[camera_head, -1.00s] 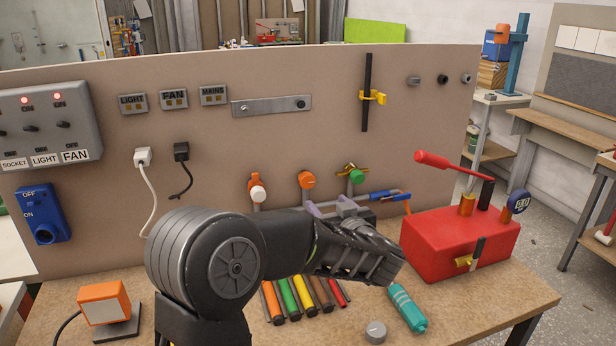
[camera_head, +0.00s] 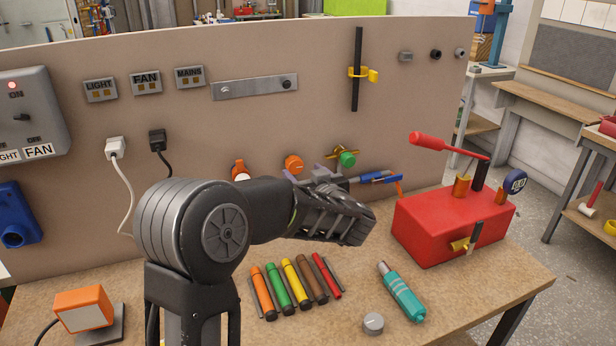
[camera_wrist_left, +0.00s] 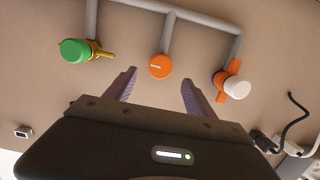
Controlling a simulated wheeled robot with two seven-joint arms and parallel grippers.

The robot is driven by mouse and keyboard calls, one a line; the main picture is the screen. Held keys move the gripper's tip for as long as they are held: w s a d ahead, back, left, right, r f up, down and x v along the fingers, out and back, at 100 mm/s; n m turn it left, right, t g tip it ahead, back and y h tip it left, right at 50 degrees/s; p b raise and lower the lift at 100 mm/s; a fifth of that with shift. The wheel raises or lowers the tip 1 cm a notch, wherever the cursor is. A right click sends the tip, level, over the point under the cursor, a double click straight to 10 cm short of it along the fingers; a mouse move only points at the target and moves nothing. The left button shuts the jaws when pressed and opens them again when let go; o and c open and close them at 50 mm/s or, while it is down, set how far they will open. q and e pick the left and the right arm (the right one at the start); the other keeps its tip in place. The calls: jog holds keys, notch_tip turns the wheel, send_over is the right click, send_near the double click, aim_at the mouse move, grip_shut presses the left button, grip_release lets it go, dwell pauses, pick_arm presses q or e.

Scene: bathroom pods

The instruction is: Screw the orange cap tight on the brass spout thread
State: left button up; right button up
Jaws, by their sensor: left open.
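The orange cap (camera_head: 293,164) is round and sits on the middle outlet of the board, facing out. It also shows in the left wrist view (camera_wrist_left: 160,66), at the end of the middle grey pipe. The brass thread is hidden behind the cap, so I cannot tell how tightly it sits. My left gripper (camera_head: 308,176) is open and empty, just below and in front of the cap. In the left wrist view, its two purple-grey fingers (camera_wrist_left: 158,80) point toward the cap, one to each side. No contact shows. My right gripper is not in view.
A green-topped tap (camera_head: 347,158) and an orange-handled outlet with a white end (camera_wrist_left: 236,88) flank the cap. A blue tool-like item (camera_head: 378,178) is close by on the right. A red pump box (camera_head: 440,230), colored rods and a teal bottle (camera_head: 402,295) occupy the bench.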

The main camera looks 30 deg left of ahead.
aim_at(297, 165)
pick_arm(q)
jog(key=x, duration=0.5)
grip_shut()
jog(key=shift+r+m+p, duration=0.15)
jog(key=shift+m+p, duration=0.25)
jog(key=shift+p, duration=1)
jog(key=shift+w+m+g+y+p, duration=0.1)
jog(key=shift+m+g+y+p, duration=0.25)
jog(key=shift+m+p, duration=1.15)
jog(key=shift+n+p, duration=0.4)
jog(key=shift+p, duration=0.3)
